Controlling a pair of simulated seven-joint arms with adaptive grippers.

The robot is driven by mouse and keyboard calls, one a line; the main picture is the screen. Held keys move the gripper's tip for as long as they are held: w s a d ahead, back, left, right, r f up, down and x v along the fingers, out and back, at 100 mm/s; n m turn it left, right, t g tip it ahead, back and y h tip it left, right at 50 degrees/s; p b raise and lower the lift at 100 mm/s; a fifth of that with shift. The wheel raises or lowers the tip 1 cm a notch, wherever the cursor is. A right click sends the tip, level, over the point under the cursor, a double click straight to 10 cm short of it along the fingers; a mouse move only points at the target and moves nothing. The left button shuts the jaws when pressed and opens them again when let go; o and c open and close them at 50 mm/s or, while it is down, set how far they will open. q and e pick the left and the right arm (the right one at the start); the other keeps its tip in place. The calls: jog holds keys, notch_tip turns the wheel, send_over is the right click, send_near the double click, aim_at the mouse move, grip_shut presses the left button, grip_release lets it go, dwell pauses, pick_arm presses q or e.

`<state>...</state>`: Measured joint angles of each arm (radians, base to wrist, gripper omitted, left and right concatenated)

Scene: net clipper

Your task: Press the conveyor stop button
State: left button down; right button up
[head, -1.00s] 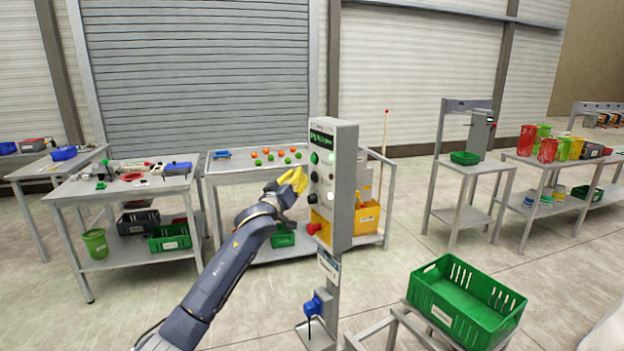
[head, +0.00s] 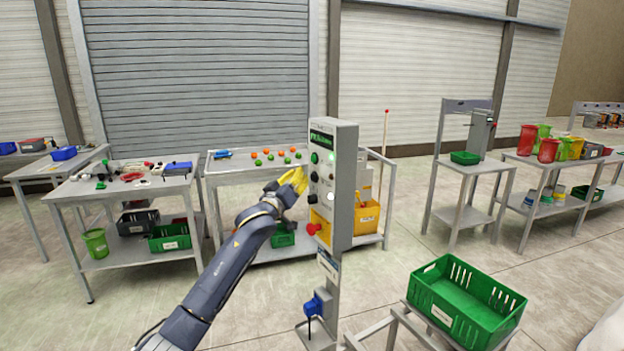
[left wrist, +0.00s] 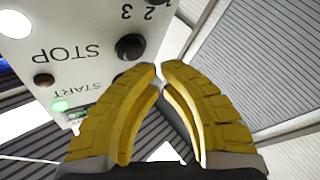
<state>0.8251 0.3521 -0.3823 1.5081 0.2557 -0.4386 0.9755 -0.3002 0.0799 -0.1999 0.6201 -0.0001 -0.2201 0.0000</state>
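The grey control box (head: 345,190) stands on a post in the middle of the head view. In the left wrist view its panel (left wrist: 95,15) appears upside down, with STOP and START labels. A small dark round button (left wrist: 43,80) sits between those labels. A black knob (left wrist: 130,47) is beside the numbers 1, 2, 3. My left gripper (head: 302,178) has yellow fingers and is at the left of the panel face. In the left wrist view its fingertips (left wrist: 158,70) are together, empty, close to the knob; contact cannot be told. My right gripper is not in view.
A red mushroom button (head: 312,229) sticks out low on the box. A green lamp (left wrist: 60,106) glows near START. A table with orange and green balls (head: 268,160) stands behind my arm. A green crate (head: 440,312) stands at front right.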

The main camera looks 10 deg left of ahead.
pick_arm(q)
jog(key=shift+w+d, duration=0.1)
dwell(0.6)
jog(key=shift+w+d, duration=0.2)
jog(key=shift+w+d, duration=0.3)
jog(key=shift+d, duration=0.05)
dwell(1.1)
jog(key=shift+s+a, duration=0.6)
jog(key=shift+a, duration=0.05)
dwell(0.4)
jog(key=shift+s+a, duration=1.7)
jog(key=shift+a, duration=0.15)
